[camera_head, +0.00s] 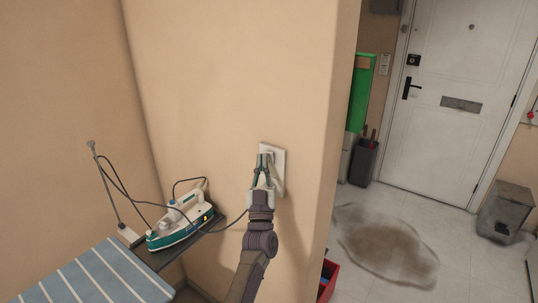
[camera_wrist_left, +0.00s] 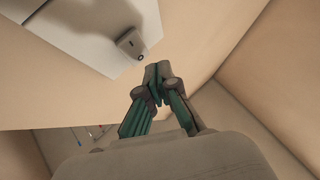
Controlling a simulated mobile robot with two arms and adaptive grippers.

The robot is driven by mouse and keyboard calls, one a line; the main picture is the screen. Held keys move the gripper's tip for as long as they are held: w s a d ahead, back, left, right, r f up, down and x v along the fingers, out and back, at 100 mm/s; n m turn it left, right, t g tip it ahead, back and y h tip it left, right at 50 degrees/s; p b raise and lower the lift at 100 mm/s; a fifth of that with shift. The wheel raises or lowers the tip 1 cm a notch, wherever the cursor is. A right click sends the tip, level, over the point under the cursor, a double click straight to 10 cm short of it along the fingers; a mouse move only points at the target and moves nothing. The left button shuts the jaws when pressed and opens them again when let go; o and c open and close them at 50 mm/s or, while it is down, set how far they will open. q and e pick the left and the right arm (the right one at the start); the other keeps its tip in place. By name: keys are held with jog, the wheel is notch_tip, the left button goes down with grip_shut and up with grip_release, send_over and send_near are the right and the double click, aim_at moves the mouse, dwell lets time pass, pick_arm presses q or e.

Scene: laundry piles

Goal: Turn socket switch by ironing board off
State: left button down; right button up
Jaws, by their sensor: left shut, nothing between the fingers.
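The white wall socket (camera_head: 279,170) is on the beige wall, right of the ironing board (camera_head: 100,279). My left gripper (camera_head: 264,156) is in front of it and covers part of its face. In the left wrist view the socket plate (camera_wrist_left: 72,30) fills the upper left, with a small raised block (camera_wrist_left: 131,43) that looks like the switch. The left fingertips (camera_wrist_left: 157,76) are shut, empty and just below and right of that block, apart from it in the picture. Whether the switch is on or off cannot be told. My right gripper is not in view.
A white and teal iron (camera_head: 178,224) with a small orange light sits at the board's end, and its dark cord runs toward the socket. The wall's edge is close on the right. Beyond it are a white door (camera_head: 455,80) and a brown floor stain (camera_head: 388,243).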

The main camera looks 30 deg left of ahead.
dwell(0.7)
pick_arm(q)
jog(key=shift+w, duration=0.2)
jog(key=shift+w+b, duration=0.25)
jog(key=shift+b, duration=0.1)
jog(key=shift+w+r, duration=0.1)
jog(key=shift+w, duration=0.2)
dwell(0.4)
jog(key=shift+s, duration=0.15)
jog(key=shift+s, duration=0.65)
